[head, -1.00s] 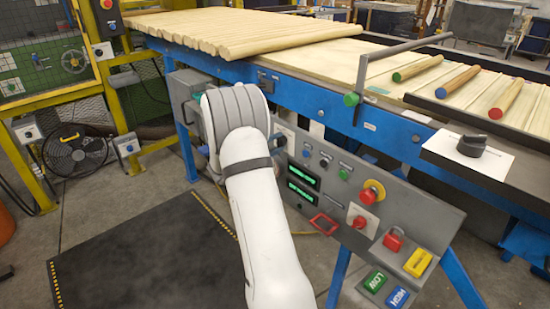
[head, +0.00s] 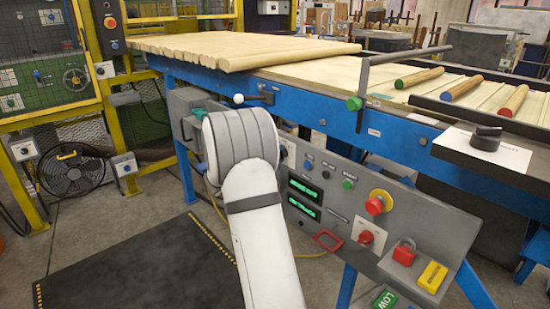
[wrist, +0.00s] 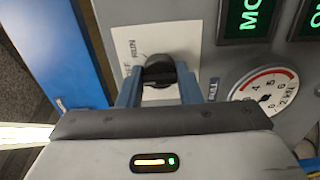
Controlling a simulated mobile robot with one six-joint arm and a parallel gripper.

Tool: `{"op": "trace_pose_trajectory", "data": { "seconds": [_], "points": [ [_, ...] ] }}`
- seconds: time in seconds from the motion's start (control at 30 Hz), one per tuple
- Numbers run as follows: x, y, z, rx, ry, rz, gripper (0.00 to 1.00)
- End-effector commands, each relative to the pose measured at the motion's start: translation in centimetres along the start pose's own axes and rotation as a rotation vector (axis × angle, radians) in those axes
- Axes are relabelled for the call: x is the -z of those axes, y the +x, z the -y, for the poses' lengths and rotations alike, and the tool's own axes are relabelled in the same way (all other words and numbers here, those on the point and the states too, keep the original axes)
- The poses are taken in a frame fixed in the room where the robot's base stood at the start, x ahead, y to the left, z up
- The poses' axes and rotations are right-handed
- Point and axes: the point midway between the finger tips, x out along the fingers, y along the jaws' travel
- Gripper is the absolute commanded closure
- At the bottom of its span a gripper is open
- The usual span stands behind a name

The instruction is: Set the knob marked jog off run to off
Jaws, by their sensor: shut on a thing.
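A black knob (wrist: 158,70) on a white plate (wrist: 184,28) shows in the wrist view. The plate's lettering is partly covered; "RUN" can be read beside the knob. My gripper (wrist: 159,88) is shut on this knob, one blue-grey finger on each side. The knob's pointer direction is hard to tell, as the gripper covers its lower part. In the head view my own arm hides the gripper and this knob.
A round gauge (wrist: 268,95) and green displays sit right of the knob. The head view shows the grey control panel (head: 335,222), with a red mushroom button (head: 376,204) and red padlock (head: 404,251). Another black knob (head: 486,139) sits on a white plate at right.

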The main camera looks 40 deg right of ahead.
Motion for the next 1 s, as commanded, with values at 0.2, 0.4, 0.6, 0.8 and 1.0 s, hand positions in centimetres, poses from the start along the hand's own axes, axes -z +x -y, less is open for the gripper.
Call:
{"op": "trace_pose_trajectory", "data": {
  "seconds": [0.2, 0.4, 0.6, 0.8, 1.0],
  "points": [
    [-0.1, 0.1, -0.1, -0.001, 0.001, 0.002, 0.56],
    [0.0, 0.1, 0.0, -0.001, 0.0, 0.001, 0.46],
    [0.0, -0.3, -0.1, -0.001, 0.0, 0.0, 0.46],
    [0.1, -3.1, -0.2, -0.001, -0.001, -0.003, 0.46],
    [0.0, -6.3, -0.1, -0.001, -0.001, -0.001, 0.46]
  ]
}}
